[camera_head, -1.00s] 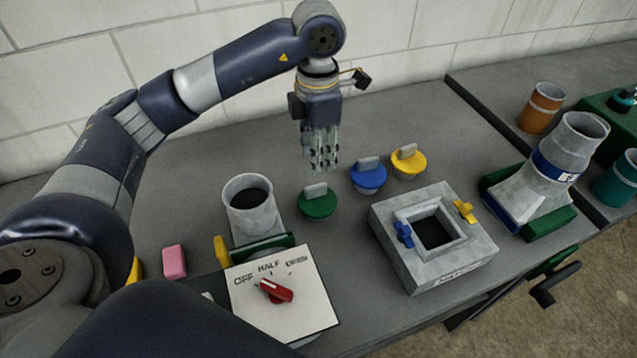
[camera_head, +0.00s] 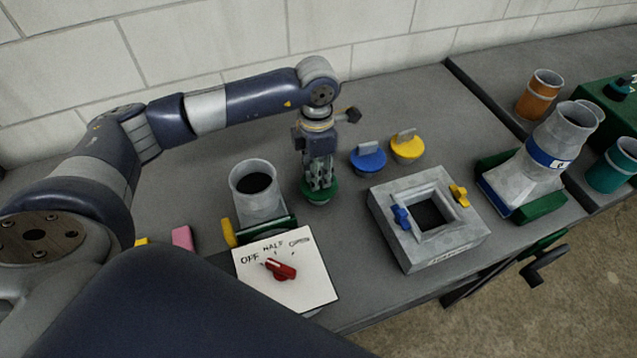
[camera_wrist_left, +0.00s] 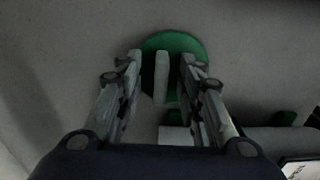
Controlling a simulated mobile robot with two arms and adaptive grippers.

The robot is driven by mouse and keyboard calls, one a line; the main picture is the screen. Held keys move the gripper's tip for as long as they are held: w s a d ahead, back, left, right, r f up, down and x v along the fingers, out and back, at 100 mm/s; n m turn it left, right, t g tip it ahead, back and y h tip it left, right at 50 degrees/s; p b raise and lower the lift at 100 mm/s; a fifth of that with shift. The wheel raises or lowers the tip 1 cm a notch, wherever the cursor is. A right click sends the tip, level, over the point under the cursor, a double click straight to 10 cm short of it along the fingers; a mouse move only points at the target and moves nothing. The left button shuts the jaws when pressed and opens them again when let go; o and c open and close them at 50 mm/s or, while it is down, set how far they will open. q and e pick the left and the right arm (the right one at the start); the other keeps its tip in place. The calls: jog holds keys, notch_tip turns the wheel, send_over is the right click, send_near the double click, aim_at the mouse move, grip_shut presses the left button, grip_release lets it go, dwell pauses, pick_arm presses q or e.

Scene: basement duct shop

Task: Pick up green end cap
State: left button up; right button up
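The green end cap (camera_head: 317,196) sits on the grey bench, right of the grey pipe piece. In the left wrist view the green end cap (camera_wrist_left: 190,44) shows its round top and upright grey tab between the fingers. My left gripper (camera_head: 319,186) points straight down over the cap and hides its tab in the head view. In the left wrist view the left gripper (camera_wrist_left: 161,62) is open, one finger on each side of the tab, with a gap showing at least on the right side. My right gripper is in neither view.
A blue cap (camera_head: 368,161) and a yellow cap (camera_head: 408,148) stand just right of the gripper. A square duct box (camera_head: 408,246) is in front of them. A grey pipe (camera_head: 262,207) and a switch panel with a red knob (camera_head: 310,290) are left and in front.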

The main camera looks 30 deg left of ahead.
pick_arm(q)
grip_shut()
